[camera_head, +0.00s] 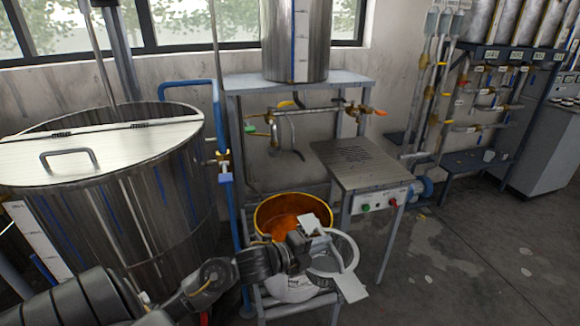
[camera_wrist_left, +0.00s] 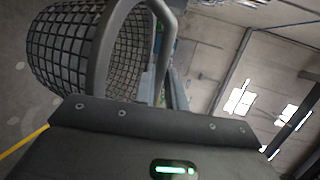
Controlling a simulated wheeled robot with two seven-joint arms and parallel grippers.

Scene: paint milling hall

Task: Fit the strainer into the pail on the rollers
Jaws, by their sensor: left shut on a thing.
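The strainer shows its pale round rim (camera_head: 355,248) in the head view, low and right of centre. In the left wrist view it is a dark wire-mesh basket (camera_wrist_left: 62,50) with a smooth grey rim, seen tilted and close up. My left gripper (camera_head: 328,248) is shut on the strainer and holds it up, to the right of and nearer than the yellow pail (camera_head: 262,215). The pail is open at the top and orange inside. My arm and gripper cover its near side. The rollers cannot be made out clearly. My right gripper is not in view.
A large steel vat (camera_head: 165,225) with a half lid stands at left. A metal table (camera_head: 360,165) with a switch box stands right of the pail. A steel tank (camera_head: 290,50) stands on a bench behind, with pipes and valves below. The floor (camera_head: 470,255) at right is open.

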